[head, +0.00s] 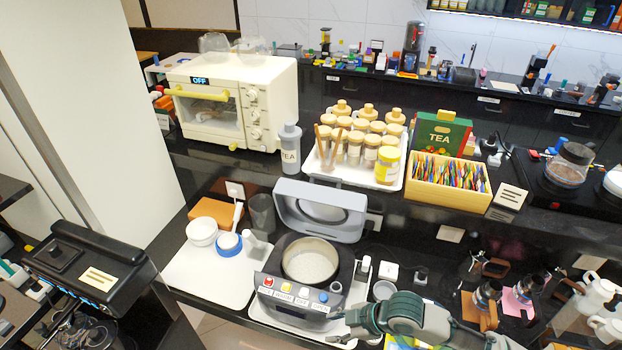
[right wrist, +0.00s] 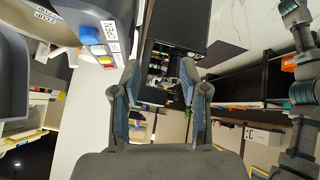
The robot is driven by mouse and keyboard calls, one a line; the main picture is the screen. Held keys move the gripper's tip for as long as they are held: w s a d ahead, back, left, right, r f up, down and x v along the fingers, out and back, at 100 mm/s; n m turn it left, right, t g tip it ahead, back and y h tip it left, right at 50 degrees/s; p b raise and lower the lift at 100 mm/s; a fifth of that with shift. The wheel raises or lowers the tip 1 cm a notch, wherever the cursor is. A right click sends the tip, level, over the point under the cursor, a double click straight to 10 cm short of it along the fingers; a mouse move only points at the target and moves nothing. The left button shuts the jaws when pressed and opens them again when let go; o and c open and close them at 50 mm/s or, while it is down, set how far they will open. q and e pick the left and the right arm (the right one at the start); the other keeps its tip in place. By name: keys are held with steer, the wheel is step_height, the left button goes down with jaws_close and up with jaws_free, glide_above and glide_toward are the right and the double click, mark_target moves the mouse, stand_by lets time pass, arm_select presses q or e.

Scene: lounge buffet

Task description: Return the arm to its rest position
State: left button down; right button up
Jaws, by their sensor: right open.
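My right gripper (head: 343,324) is at the bottom centre of the head view, its arm coming in from the lower right. It is beside the front right corner of the open cooker (head: 310,262). In the right wrist view its two fingers (right wrist: 160,92) stand apart with nothing between them. The cooker's buttoned front (right wrist: 92,38) shows at the upper left there. The cooker's grey lid (head: 320,208) is raised, and its bowl holds something white. My left gripper is not in view.
A white tray (head: 208,277) carries a bowl (head: 201,232) left of the cooker. A toaster oven (head: 232,100), a tray of jars (head: 398,172) and a tea-bag box (head: 448,190) stand behind. Brewing gear (head: 487,293) crowds the right. The floor shows at lower left.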

steer(key=s+d+f+m+t+h, duration=0.1)
steer(key=s+f+m+t+h, duration=0.2)
steer(key=f+m, duration=0.6)
steer(key=s+d+f+m+g+h, duration=0.2)
steer(key=s+d+f+m+h, duration=0.35)
steer(key=s+d+f, duration=0.7)
step_height(320, 180, down, 22)
steer(key=s+d+m+g, duration=0.1)
steer(key=d, duration=0.1)
steer(key=s+d+f+g, duration=0.1)
steer(key=s+d+f, duration=0.1)
steer(key=s+f, duration=1.6)
steer(key=shift+s+d+f+g+y, duration=0.2)
steer(key=shift+s+d+g+y, duration=0.15)
steer(key=shift+s, duration=0.15)
